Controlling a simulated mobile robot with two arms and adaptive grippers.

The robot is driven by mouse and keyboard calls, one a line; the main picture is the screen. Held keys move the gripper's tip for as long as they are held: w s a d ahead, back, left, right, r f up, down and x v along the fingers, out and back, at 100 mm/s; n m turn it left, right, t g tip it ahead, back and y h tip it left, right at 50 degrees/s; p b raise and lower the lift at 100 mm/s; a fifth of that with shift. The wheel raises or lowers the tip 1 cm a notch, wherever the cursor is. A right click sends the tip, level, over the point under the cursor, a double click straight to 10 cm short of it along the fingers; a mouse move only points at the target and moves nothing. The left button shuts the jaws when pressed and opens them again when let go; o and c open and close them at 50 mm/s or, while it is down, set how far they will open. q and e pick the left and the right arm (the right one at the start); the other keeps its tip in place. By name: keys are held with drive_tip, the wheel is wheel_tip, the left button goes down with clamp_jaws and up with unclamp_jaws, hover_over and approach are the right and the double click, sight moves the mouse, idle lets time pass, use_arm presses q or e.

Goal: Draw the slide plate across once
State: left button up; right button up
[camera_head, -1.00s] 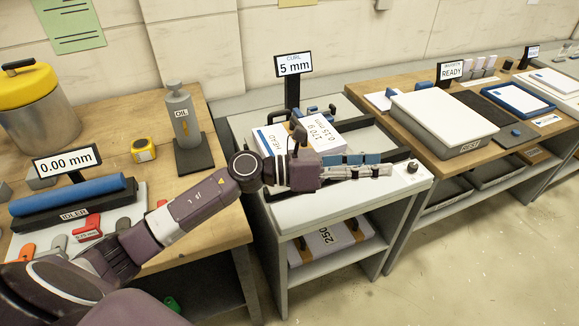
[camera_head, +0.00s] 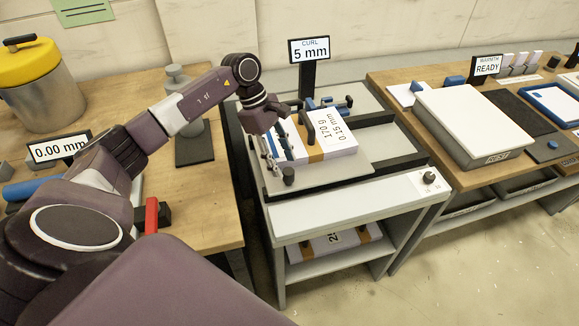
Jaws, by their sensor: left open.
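The slide plate (camera_head: 350,166) appears to be the flat grey plate on the middle bench. A paper stack (camera_head: 325,132) marked "170 g 0.15 mm" lies on it with a brown band around it. A short black knob (camera_head: 288,176) stands at the plate's front edge. My left gripper (camera_head: 273,165) is open, pointing down at the left end of the stack, just left of and behind the knob. I cannot tell whether its fingers touch the plate or stack. My left wrist hides the plate's back left corner. My right gripper is out of view.
Blue clamp parts (camera_head: 330,104) sit at the stack's back. A dark rail lies right of the plate, and a small dial (camera_head: 430,177) sits at the bench's front right. A white-lidded box (camera_head: 465,120) stands on the right table.

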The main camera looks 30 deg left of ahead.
sight(288, 171)
use_arm(q)
drive_tip(key=x, duration=0.2)
drive_tip(key=p+x, duration=0.1)
drive_tip(key=shift+w+d+f, duration=0.2)
drive_tip(key=shift+w+f, duration=0.05)
drive_tip(key=shift+f, duration=0.05)
drive_tip(key=shift+d+f, duration=0.1)
drive_tip(key=shift+f, duration=0.3)
clamp_jaws()
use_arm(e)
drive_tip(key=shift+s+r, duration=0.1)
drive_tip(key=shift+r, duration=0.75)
